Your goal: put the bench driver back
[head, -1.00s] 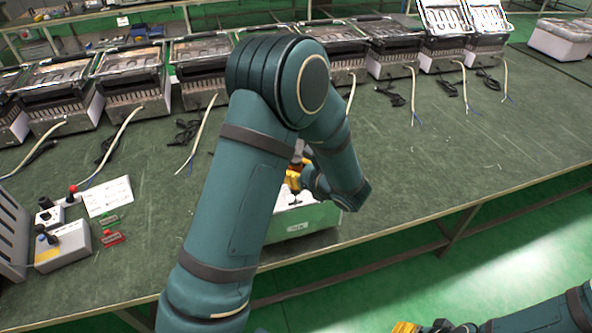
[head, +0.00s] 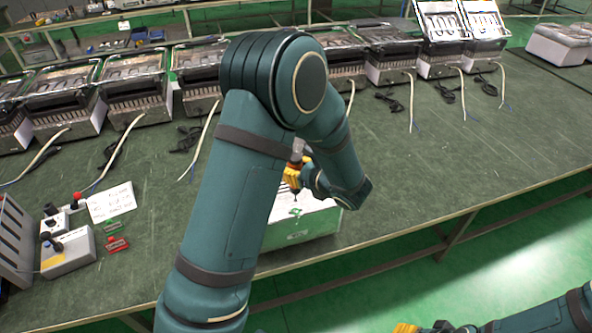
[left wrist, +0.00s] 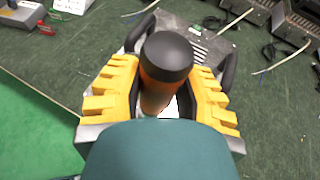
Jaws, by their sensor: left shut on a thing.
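The bench driver has an orange body and a black cap (left wrist: 167,57) in the left wrist view, where it stands between the yellow fingers. My left gripper (head: 293,177) is shut on the driver (head: 297,153). In the head view the driver is upright over a white and green box (head: 300,226), its lower end near the box top. I cannot tell whether it touches the box. My left arm hides part of the box. My right gripper (head: 407,328) shows only as a bit of yellow at the bottom edge.
Several heating units (head: 137,85) with loose cables line the back of the green bench (head: 450,150). A grey control box (head: 68,251), a paper sheet (head: 111,202) and small red and green parts lie at the left. The bench's middle right is clear.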

